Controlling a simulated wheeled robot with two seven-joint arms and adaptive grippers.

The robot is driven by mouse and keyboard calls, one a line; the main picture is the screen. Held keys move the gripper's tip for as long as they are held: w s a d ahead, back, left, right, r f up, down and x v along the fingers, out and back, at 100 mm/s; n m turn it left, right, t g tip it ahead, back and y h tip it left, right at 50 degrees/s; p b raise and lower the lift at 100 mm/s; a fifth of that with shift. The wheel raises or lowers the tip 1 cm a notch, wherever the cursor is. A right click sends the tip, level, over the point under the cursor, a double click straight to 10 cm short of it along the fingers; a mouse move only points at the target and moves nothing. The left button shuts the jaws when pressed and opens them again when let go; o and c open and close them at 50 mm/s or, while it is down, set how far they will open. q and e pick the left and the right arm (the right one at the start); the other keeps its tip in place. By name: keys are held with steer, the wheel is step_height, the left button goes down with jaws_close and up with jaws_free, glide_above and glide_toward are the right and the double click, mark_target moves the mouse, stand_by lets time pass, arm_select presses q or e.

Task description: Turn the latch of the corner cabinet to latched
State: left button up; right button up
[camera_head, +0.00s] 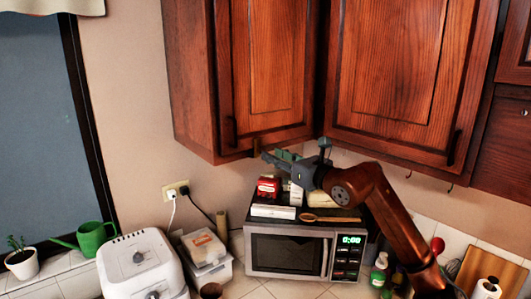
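The corner cabinet (270,60) is dark wood and hangs on the wall, its left door at the upper middle of the head view. A dark upright handle (230,130) is on that door near its lower left corner. A small dark piece (256,146) sits at the cabinet's bottom edge and may be the latch; its position is too small to read. My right gripper (273,158) points left just below that edge, close to the small piece. Whether they touch, and how far its fingers are apart, I cannot tell. My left gripper is not in view.
A microwave (290,252) stands below my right gripper, with boxes (268,188) and a wooden spoon (330,218) on top. A second cabinet door (400,80) is to the right. A white appliance (140,265) and a green watering can (92,237) stand at the lower left.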

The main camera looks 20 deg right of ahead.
steer(key=v, duration=0.5)
steer(key=shift+s, duration=0.2)
steer(key=shift+r, duration=0.1)
